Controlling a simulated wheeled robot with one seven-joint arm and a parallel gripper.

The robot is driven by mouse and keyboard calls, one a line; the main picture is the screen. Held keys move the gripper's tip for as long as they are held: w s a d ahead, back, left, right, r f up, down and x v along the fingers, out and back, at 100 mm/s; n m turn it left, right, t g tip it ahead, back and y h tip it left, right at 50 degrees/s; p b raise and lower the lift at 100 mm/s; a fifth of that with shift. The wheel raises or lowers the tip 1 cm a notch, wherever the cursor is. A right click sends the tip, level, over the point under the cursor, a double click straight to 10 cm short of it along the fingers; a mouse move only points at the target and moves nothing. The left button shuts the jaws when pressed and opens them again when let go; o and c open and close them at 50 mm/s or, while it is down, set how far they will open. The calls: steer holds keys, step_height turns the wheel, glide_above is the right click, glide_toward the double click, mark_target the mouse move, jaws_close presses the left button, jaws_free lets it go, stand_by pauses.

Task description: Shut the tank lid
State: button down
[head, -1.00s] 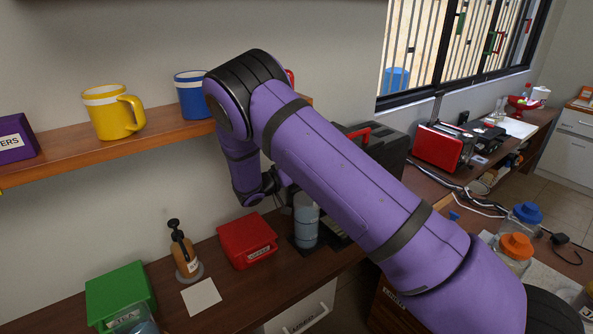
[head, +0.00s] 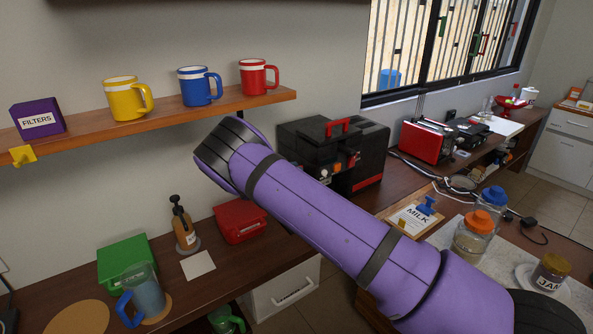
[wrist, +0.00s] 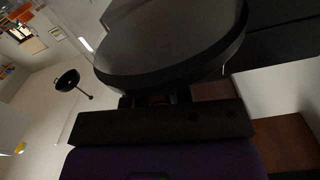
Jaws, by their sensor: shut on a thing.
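The black coffee machine (head: 362,160) stands at the back of the counter in the head view. A dark lid with a red handle (head: 338,127) sits at its top and looks tilted; I cannot tell how far open it is. My purple arm crosses the head view and hides my gripper there, along with the machine's lower front. In the wrist view my gripper (wrist: 155,99) shows only as dark parts, shut at the edge of a dark round thing (wrist: 170,45) that fills the top. I cannot identify that thing.
Yellow, blue and red mugs (head: 254,77) stand on the shelf (head: 165,118) above. Jars (head: 473,235) crowd the right counter.

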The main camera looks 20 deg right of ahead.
steer(key=shift+a+m, duration=0.15)
steer(key=shift+m, duration=0.15)
steer(key=c, duration=1.1)
jaws_free()
steer(key=shift+f, duration=0.1)
steer(key=v, duration=1)
steer(key=shift+a, duration=0.35)
steer(key=shift+s, duration=0.1)
